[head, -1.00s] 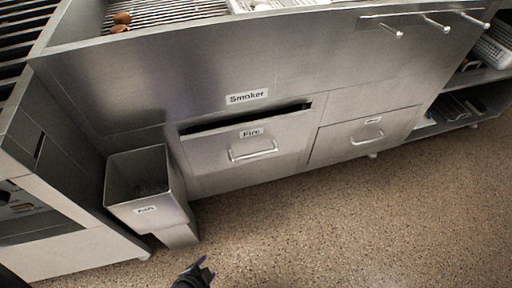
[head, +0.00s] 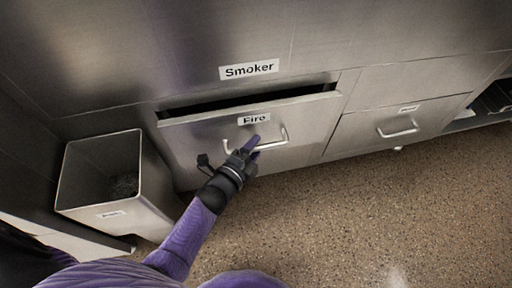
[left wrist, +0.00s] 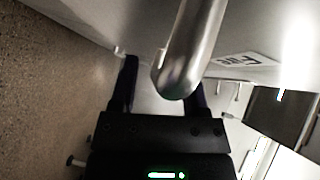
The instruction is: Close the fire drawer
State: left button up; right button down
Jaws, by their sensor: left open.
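The fire drawer (head: 200,147) is a steel front labelled "Fire", standing partly open, with a dark gap along its top edge under the "Smoker" label. Its bar handle (head: 285,136) is on the front, and in the left wrist view the handle (left wrist: 192,50) looms large, close to the fingers. My left gripper (head: 248,150) is open at the left part of the handle. In the left wrist view my left gripper (left wrist: 162,85) has its fingers on either side of the handle's end. Whether they touch it is unclear. My right gripper is not in view.
A steel bin (head: 100,180) with dark contents stands left of the drawer. A second drawer (head: 400,125) to the right is shut. The speckled floor (head: 350,215) in front is clear.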

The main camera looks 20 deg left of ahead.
pick_arm(q)
jog(key=shift+w, duration=0.3)
grip_shut()
dwell(1.2)
